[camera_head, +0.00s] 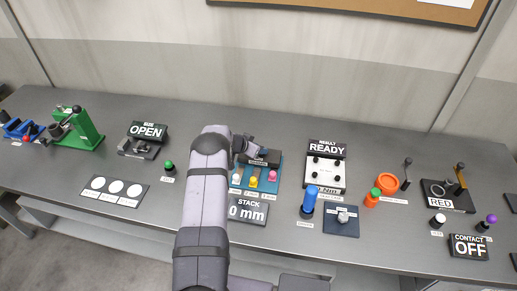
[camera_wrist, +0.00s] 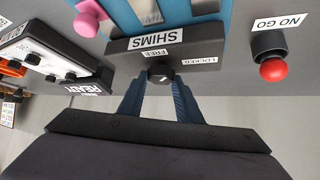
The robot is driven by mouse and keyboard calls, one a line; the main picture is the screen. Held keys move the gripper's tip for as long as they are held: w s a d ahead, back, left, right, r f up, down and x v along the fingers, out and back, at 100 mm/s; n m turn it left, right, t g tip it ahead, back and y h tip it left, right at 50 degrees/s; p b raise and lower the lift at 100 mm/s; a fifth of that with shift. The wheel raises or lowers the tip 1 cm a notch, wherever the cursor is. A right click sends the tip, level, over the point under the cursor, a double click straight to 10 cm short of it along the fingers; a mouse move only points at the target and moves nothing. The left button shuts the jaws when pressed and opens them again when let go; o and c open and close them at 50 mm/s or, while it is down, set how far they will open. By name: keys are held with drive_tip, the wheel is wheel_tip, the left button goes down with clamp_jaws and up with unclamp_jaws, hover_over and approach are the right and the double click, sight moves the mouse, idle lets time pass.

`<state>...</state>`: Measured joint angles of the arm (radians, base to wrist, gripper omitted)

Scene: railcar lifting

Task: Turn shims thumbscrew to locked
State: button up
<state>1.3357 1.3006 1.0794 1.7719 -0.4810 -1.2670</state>
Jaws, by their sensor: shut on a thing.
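The shims block (camera_wrist: 125,46) is a dark housing labelled SHIMS, with FREE and LOCKED labels; it appears upside down in the wrist view. Its thumbscrew (camera_wrist: 160,73) is a small black knob with a white mark, below the FREE label; I cannot tell exactly which way the mark points. My gripper (camera_wrist: 161,83) has its two blue fingers shut on the thumbscrew, one on each side. In the head view the dark block (camera_head: 266,157) sits at the back of a blue base, and my gripper (camera_head: 244,148) is at its left, with my arm hiding the area to the left.
A red NO GO button (camera_wrist: 273,68) stands right of the block in the wrist view. A pink knob (camera_wrist: 88,18) is at upper left. A READY panel (camera_head: 325,166) stands right of the block, and a 0 mm stack display (camera_head: 247,211) in front.

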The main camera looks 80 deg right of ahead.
drive_tip(key=shift+w+d+m+g+b, duration=0.1)
drive_tip(key=shift+d+m+g+b, duration=0.15)
drive_tip(key=shift+m+g+b, duration=0.6)
drive_tip(key=m+y+b, duration=0.1)
drive_tip(key=b, duration=0.3)
drive_tip(key=shift+f+m+g, duration=0.1)
drive_tip(key=shift+m+g, duration=0.15)
drive_tip(key=shift+d+m+b, duration=0.1)
drive_tip(key=shift+m+b, duration=0.3)
drive_tip(key=shift+b, duration=0.85)
drive_tip(key=shift+g+y+b, duration=0.3)
drive_tip(key=shift+y+b, duration=0.1)
drive_tip(key=shift+b, duration=0.1)
drive_tip(key=shift+r+m+b, duration=0.35)
drive_tip(key=shift+m+b, duration=0.05)
drive_tip(key=shift+b, duration=0.5)
drive_tip(key=o, duration=0.9)
drive_tip(key=shift+c, duration=0.2)
drive_tip(key=shift+o, duration=0.9)
drive_tip(key=shift+f, duration=0.15)
